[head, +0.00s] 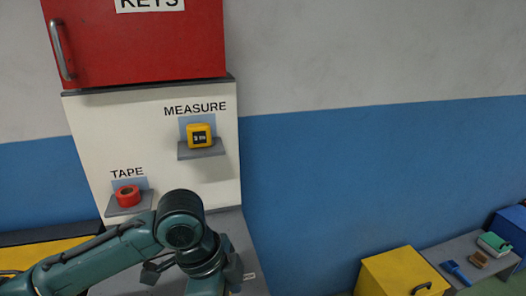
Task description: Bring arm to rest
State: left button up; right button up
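My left arm (110,257) comes in from the lower left and bends at a large teal joint, then turns down to its end at the bottom edge. Dark parts that look like my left gripper (193,271) show around the end of the arm. The arm hides part of them and the frame cuts them off, so I cannot tell whether it is open or shut. No held object shows. My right arm and gripper are not in view.
A white panel (92,130) carries a red tape roll (127,195) and a yellow measure (199,136) on small shelves. A red KEYS cabinet (140,45) is above. A yellow box (400,272) and a grey bench (450,250) with small items stand lower right.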

pick_arm(q)
jog(key=w+d+f+n+t+h, duration=0.2)
jog(key=d+f+n+t+h, duration=0.3)
jog(key=f+n, duration=0.4)
jog(key=s+a+f+n+t+y, duration=0.2)
jog(key=s+a+f+n, duration=0.1)
jog(key=s+a+f, duration=0.2)
jog(key=s+a+f+n+t+y, duration=0.2)
jog(key=s+a+f, duration=0.4)
jog(key=a+f, duration=0.4)
jog(key=shift+f+n+y, duration=0.5)
jog(key=shift+n+y, duration=0.2)
jog(key=shift+y, duration=0.1)
jog(key=shift+s, duration=0.1)
jog(key=shift+c, duration=0.4)
